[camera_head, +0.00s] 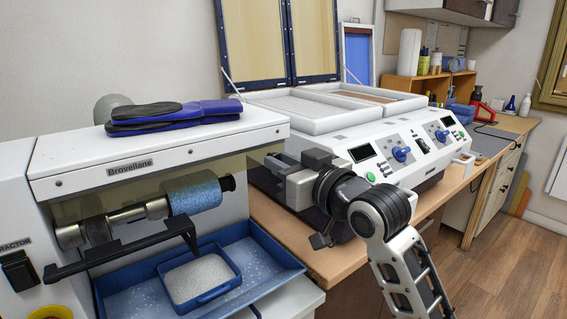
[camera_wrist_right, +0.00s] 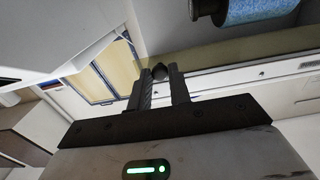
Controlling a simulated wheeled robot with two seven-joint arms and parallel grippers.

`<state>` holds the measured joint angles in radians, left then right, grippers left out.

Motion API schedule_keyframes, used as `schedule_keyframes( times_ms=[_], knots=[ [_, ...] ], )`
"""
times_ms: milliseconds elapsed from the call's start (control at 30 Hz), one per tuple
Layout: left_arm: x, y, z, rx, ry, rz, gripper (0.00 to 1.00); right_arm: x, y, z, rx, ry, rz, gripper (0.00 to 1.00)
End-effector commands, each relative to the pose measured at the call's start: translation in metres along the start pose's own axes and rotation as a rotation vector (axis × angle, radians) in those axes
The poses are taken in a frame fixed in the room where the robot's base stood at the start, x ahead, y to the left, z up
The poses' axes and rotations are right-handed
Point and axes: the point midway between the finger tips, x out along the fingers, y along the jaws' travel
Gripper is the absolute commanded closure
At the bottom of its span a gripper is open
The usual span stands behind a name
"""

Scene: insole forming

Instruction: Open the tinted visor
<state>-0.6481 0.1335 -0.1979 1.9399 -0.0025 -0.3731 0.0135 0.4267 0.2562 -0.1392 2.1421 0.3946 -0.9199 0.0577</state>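The tinted visor (camera_head: 255,157) is a see-through olive-yellow panel on the front of the white Brovellane machine (camera_head: 160,160). It hangs down over the blue roller (camera_head: 194,194); its edge also shows in the right wrist view (camera_wrist_right: 225,54). My right gripper (camera_head: 272,168) is at the visor's right end, fingers pointing left. In the wrist view, my right fingers (camera_wrist_right: 160,82) stand close on either side of a small dark round knob (camera_wrist_right: 159,71) and appear shut on it. The head view hides this knob behind the gripper. My left gripper is not in view.
A black bar (camera_head: 120,252) sticks out below the roller. A blue tray (camera_head: 130,287) with a small bin of pale granules lies beneath. Dark blue insoles (camera_head: 170,115) lie on top of the machine. A white press (camera_head: 370,140) with raised lids stands close behind my right arm.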

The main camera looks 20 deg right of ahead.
Motion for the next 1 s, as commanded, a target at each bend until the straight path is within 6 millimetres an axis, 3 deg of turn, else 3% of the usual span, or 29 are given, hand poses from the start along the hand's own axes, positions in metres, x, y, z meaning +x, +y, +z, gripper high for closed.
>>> schedule_keyframes(
  times_ms=[367, 1000],
  knots=[
    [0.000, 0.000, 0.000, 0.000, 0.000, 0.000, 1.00, -0.003, 0.000, -0.006, -0.004, -0.096, 0.001, 1.00],
    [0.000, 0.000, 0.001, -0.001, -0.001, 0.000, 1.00, -0.008, 0.001, -0.034, -0.002, -0.666, 0.003, 1.00]
  ],
)
